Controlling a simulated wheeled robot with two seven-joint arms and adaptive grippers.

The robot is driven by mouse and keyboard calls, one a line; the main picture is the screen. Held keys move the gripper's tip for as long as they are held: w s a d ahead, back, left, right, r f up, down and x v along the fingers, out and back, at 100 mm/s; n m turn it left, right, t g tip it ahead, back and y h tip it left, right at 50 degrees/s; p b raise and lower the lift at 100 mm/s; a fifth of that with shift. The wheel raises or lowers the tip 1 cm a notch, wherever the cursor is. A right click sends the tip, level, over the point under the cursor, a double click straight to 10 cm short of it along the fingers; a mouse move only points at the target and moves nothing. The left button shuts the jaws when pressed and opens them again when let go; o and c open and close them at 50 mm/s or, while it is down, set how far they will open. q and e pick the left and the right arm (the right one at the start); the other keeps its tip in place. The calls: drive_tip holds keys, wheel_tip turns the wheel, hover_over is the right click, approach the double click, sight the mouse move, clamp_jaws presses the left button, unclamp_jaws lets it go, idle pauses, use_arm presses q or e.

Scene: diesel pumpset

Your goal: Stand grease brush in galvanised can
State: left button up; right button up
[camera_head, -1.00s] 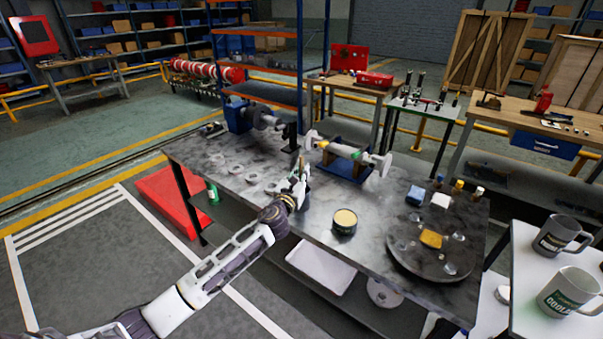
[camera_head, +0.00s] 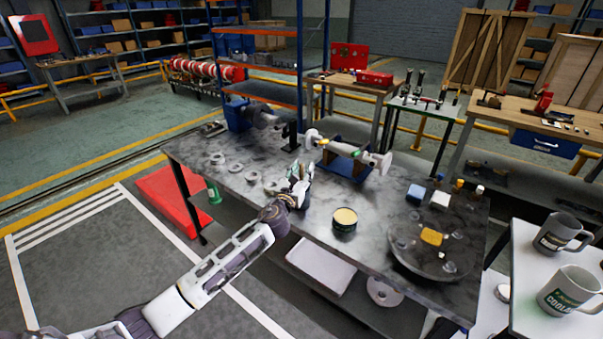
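My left gripper (camera_head: 300,183) is over the middle of the grey workbench, near its front edge. A thin, dark brownish upright shape (camera_head: 301,170) shows at its fingers. It may be the grease brush, but it is too small to be sure. I cannot tell whether the fingers are closed on it. I cannot make out the galvanised can clearly; the gripper may hide it. A short dark tin with a yellow top (camera_head: 344,219) stands on the bench to the right of the gripper. My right gripper is not in view.
Behind the gripper, a shaft (camera_head: 345,149) rests on a blue stand, with a small green patch near it. Several metal rings lie left on the workbench (camera_head: 285,212). A round dark tray (camera_head: 415,262) holds small parts at right. Two grey mugs stand on a white table.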

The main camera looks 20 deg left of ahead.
use_arm(q)
drive_tip(key=shift+s+f, duration=0.15)
drive_tip(key=shift+s, duration=0.85)
drive_tip(key=s, duration=1)
drive_tip(key=shift+a+f, duration=0.3)
drive_tip(key=shift+f, duration=0.05)
idle(0.7)
